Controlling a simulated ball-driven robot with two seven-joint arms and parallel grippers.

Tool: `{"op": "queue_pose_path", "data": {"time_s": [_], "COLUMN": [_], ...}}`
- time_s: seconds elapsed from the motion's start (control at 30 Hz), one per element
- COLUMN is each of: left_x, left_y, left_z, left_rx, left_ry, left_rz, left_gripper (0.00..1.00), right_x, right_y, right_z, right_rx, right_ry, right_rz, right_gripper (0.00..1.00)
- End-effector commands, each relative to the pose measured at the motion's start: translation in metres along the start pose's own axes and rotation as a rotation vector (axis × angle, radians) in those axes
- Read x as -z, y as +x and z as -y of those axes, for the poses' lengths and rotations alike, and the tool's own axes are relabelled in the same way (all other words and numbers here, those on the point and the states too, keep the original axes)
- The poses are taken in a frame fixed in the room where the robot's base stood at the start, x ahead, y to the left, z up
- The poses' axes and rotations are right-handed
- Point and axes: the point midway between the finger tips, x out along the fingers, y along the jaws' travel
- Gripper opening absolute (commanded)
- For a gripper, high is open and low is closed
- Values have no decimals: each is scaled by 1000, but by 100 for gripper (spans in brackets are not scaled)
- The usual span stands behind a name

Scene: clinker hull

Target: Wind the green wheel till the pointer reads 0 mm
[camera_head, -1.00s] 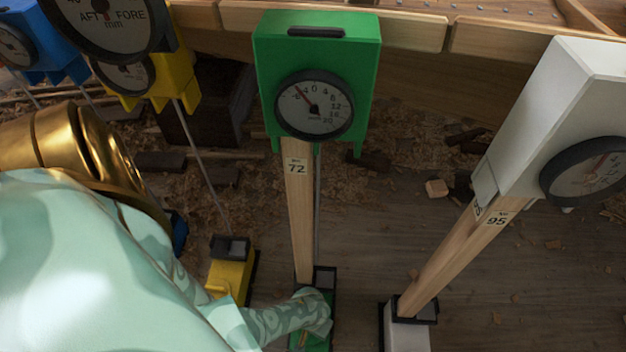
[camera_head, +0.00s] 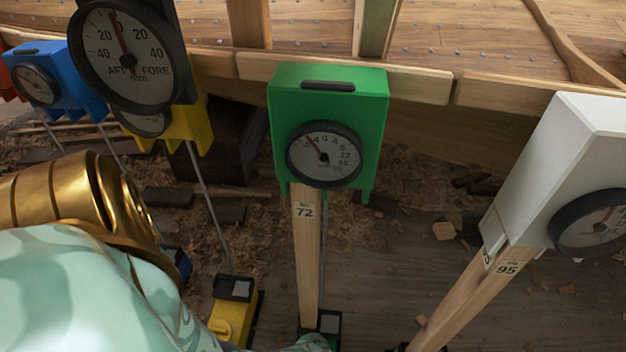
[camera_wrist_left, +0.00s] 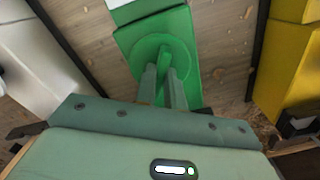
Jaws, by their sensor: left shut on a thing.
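The green gauge box (camera_head: 330,95) hangs at the plank edge in the head view. Its round dial (camera_head: 336,168) has a red pointer leaning to the upper left, left of the 0 mark; the exact reading is too small to tell. A wooden post marked 72 (camera_head: 306,250) runs down from it to the green foot. In the left wrist view the green wheel (camera_wrist_left: 181,58) is a round disc with a raised bar handle (camera_wrist_left: 164,62). My left gripper (camera_wrist_left: 163,76) is shut on the handle, a finger on each side. My right gripper is not in view.
A white gauge (camera_head: 548,165) on a post marked 95 stands at right. A yellow gauge foot (camera_head: 232,312) stands left of the green foot. A blue gauge (camera_head: 75,85) and a large dark aft-fore dial (camera_head: 122,55) are at upper left. Wood scraps litter the floor.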

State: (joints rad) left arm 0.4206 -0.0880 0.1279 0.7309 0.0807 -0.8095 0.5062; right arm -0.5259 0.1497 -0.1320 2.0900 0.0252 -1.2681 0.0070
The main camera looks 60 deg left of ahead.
Motion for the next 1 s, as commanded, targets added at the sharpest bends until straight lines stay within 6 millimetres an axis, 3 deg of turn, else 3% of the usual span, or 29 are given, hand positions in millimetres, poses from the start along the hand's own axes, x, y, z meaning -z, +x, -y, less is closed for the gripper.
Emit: {"op": "queue_pose_path", "data": {"time_s": [0.5,1.0], "left_x": [1,0], "left_y": [-1,0], "left_z": [0,0], "left_rx": [1,0], "left_ry": [456,810], "left_rz": [-1,0], "left_gripper": [0,0], "right_x": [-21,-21], "right_y": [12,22], "right_z": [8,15], "right_rx": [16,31], "right_ry": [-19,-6], "right_rz": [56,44], "right_gripper": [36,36]}}
